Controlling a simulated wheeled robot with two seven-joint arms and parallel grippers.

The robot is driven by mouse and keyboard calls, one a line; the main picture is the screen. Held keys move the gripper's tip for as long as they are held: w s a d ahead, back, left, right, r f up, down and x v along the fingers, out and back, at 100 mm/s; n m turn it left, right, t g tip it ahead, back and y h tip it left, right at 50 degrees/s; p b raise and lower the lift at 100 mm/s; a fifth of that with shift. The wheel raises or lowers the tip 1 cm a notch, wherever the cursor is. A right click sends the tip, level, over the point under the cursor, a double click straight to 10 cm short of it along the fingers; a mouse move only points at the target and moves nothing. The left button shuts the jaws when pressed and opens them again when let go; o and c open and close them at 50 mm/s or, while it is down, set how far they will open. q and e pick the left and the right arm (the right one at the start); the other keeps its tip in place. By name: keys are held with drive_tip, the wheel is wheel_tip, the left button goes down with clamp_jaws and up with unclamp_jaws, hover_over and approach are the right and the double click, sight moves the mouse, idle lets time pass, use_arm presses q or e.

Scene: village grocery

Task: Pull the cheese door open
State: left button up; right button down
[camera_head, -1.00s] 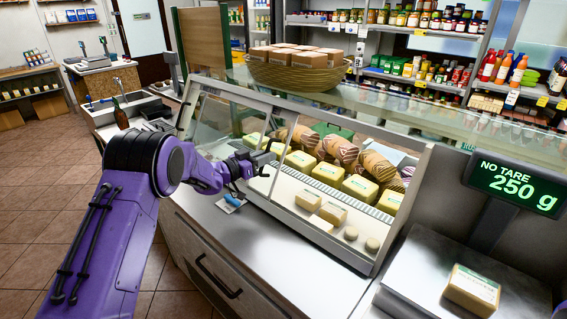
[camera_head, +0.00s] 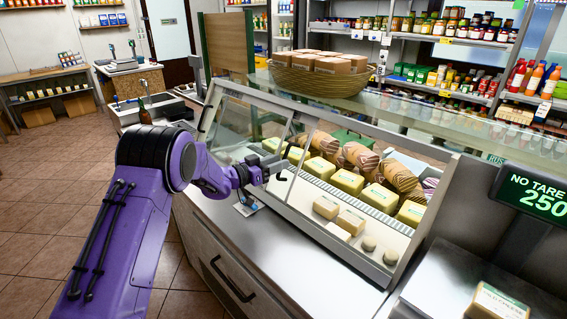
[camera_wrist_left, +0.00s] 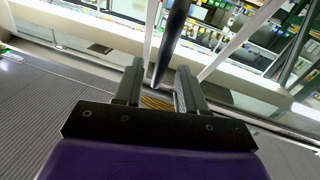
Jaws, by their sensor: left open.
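The cheese case (camera_head: 345,245) is a slanted glass-fronted counter with yellow and wrapped cheeses inside. Its glass door (camera_head: 240,122) covers the left part of the front, and the right part looks open. My left gripper (camera_head: 281,170) is at the door's right edge, open. In the left wrist view a dark bar, seemingly the door handle (camera_wrist_left: 174,40), runs between the two spread fingers (camera_wrist_left: 158,88). I cannot tell whether either finger touches it. The fingers hide part of the door edge in the head view. My right gripper is not in view.
A wicker basket (camera_head: 318,83) of boxes stands on the case top. A scale (camera_head: 455,285) with a wrapped block and a display (camera_head: 540,195) is at the right. A steel ledge (camera_head: 290,235) runs below the glass. Tiled floor (camera_head: 60,190) is free at the left.

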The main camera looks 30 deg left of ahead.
use_arm(q)
drive_tip(key=b+v, duration=0.1)
drive_tip(key=v, duration=0.6)
drive_tip(key=shift+s+a, duration=0.2)
drive_tip(key=shift+s, duration=0.1)
